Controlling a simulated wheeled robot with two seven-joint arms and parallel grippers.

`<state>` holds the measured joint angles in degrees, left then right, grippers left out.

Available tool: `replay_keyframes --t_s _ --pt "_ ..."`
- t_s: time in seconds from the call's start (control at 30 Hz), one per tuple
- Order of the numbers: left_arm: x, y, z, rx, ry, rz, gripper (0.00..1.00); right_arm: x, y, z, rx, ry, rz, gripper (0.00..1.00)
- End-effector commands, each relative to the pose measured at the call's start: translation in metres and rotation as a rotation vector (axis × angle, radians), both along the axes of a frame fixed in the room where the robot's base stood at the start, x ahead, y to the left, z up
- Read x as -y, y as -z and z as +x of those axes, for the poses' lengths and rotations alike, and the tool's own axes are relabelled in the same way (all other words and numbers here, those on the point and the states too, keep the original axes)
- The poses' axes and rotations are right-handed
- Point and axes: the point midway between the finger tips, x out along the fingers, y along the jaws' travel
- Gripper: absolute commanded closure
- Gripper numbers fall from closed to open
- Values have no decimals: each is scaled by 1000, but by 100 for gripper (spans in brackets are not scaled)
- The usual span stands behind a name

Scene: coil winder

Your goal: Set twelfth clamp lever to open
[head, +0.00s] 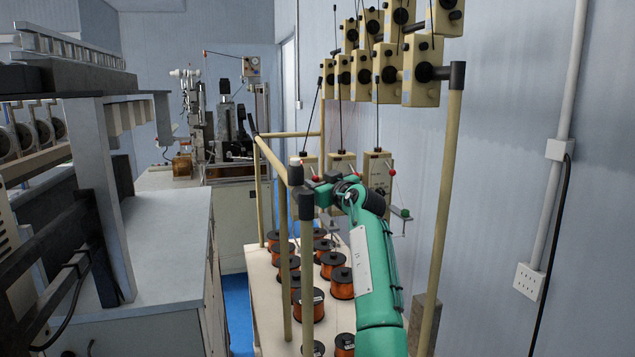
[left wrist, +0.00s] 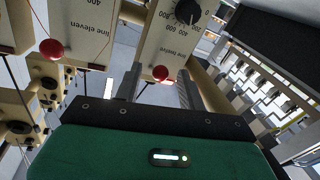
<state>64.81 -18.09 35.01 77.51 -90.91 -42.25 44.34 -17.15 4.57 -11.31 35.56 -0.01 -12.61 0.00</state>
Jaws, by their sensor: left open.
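In the left wrist view, the line twelve box (left wrist: 165,42) is cream with a black dial, and its lever ends in a red ball (left wrist: 161,73). The ball shows between the two fingers of my open left gripper (left wrist: 158,88); I cannot tell whether they touch it. The line eleven box (left wrist: 85,25) is beside it, with its own red ball (left wrist: 51,49). In the head view, my left gripper (head: 315,188) is at the leftmost of three low boxes, near a red ball (head: 316,178). The lever's stem is mostly hidden. My right gripper is out of view.
Several copper wire spools (head: 308,306) stand on the pale bench (head: 264,312) below. A beige post frame (head: 445,190) surrounds the boxes, with thin rods and more boxes (head: 421,72) above. A winding machine (head: 230,125) stands behind. A grey cabinet (head: 160,240) is at left.

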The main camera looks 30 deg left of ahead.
Motion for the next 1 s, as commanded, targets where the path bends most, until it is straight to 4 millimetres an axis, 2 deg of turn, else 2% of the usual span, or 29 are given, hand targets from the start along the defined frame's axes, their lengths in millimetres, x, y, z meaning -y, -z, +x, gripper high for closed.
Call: replay_keyframes --t_s 0.07,0.27,0.47,0.67,0.87,1.0 --pt "0 0 0 0 0 0 60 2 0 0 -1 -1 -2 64" --pt "0 0 0 0 0 0 99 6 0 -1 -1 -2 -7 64" --pt "0 -1 0 -2 0 -4 100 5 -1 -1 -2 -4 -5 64" --pt "1 -8 -1 -32 0 -41 100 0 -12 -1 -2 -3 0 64" --pt "2 -20 -2 -111 0 -133 100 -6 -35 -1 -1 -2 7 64" --pt "2 -31 -2 -189 0 -223 100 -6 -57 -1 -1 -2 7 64"
